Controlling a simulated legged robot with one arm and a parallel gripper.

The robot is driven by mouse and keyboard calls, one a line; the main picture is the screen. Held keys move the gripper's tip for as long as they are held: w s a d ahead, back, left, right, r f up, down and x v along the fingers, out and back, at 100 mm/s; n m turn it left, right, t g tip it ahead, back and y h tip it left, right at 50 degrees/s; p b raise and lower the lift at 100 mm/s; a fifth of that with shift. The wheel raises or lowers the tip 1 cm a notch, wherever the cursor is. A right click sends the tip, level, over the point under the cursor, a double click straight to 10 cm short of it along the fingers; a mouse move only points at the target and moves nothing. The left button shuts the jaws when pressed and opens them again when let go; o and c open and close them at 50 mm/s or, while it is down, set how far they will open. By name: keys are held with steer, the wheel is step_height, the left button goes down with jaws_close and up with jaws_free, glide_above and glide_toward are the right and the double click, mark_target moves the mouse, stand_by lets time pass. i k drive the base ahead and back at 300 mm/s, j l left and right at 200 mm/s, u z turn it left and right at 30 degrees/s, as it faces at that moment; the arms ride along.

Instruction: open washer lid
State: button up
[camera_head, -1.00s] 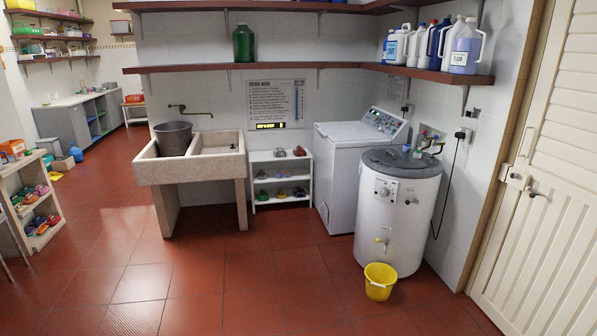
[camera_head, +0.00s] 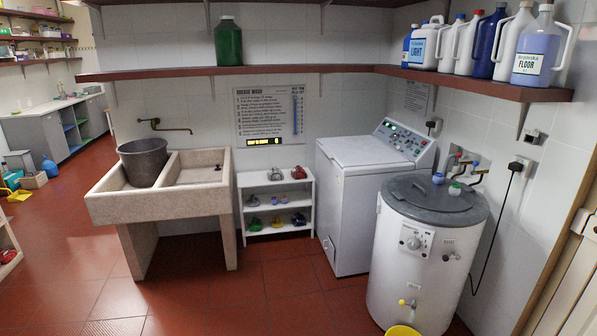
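A white top-loading washer (camera_head: 345,200) stands against the back wall, right of centre. Its flat lid (camera_head: 362,152) on top looks shut. A sloped control panel (camera_head: 404,141) with buttons and a dial rises at the lid's right side. A white cylindrical tank (camera_head: 420,265) with a grey top stands in front and to the right of the washer and hides part of its right side. My gripper and arm are not in view.
A stone sink (camera_head: 165,205) with a dark bucket (camera_head: 143,161) stands left. A white shoe rack (camera_head: 276,205) is between sink and washer. A wall shelf (camera_head: 480,83) carries several bottles. A yellow bucket (camera_head: 402,330) is cut off at the bottom. The red floor (camera_head: 240,295) is clear.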

mark_target(357, 151)
steer(key=i, duration=1.8)
steer(key=i+j+z, duration=0.1)
steer(key=i, duration=1.65)
steer(key=i+j+z, duration=0.1)
steer(key=i+z, duration=0.15)
steer(key=i, duration=0.15)
steer(key=i+j+z, duration=0.2)
steer(key=i, duration=0.15)
steer(key=i+j+z, duration=0.25)
steer(key=i+l, duration=0.1)
steer(key=i, duration=0.05)
